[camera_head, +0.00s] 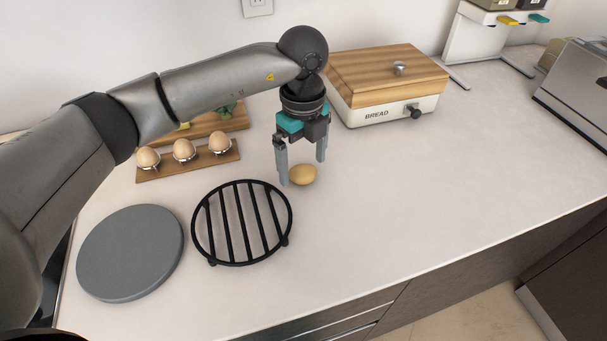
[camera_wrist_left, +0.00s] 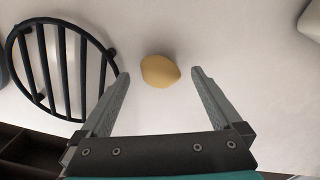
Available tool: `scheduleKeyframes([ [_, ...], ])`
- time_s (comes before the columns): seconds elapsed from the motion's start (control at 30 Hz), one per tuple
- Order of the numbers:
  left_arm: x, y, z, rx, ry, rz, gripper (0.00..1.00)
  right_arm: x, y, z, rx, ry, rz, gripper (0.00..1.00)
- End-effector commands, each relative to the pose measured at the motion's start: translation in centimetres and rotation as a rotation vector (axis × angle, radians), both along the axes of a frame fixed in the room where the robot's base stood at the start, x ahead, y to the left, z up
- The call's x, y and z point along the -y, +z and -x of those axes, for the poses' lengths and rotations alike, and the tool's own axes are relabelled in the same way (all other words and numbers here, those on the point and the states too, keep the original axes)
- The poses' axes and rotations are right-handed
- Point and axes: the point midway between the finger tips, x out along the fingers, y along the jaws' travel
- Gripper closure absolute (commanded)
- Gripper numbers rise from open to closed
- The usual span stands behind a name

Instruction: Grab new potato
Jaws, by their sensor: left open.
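A small yellow-brown potato (camera_head: 303,175) lies on the white counter, just right of the black round trivet. My left gripper (camera_head: 302,170) points down over it with its two fingers apart. In the left wrist view the potato (camera_wrist_left: 160,71) lies just beyond the fingertips, roughly centred between them, and the open gripper (camera_wrist_left: 160,75) holds nothing. The fingers do not visibly touch the potato. My right gripper is in neither view.
The black trivet (camera_head: 238,224) and a grey round disc (camera_head: 131,252) lie to the left. A wooden holder with eggs (camera_head: 184,150) and a cutting board (camera_head: 215,123) are behind. A bread box (camera_head: 388,84) stands behind right.

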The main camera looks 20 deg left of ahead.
Motion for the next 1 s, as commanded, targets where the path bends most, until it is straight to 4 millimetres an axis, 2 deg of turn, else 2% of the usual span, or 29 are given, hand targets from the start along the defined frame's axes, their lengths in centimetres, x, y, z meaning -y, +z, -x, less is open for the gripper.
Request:
scheduleKeyframes([
  [0.03,-0.03,-0.86,0.06,-0.003,0.0,-0.002,0.01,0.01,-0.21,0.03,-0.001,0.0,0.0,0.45],
  [0.1,-0.01,-1.32,0.02,0.0,-0.001,-0.001,0.01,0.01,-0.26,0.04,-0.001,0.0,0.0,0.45],
  [0.3,0.01,-1.32,-0.01,0.001,-0.001,0.0,0.01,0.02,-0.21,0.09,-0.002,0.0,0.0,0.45],
  [1.0,0.0,-1.27,0.0,0.001,-0.001,-0.001,0.8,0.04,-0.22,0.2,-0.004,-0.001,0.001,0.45],
])
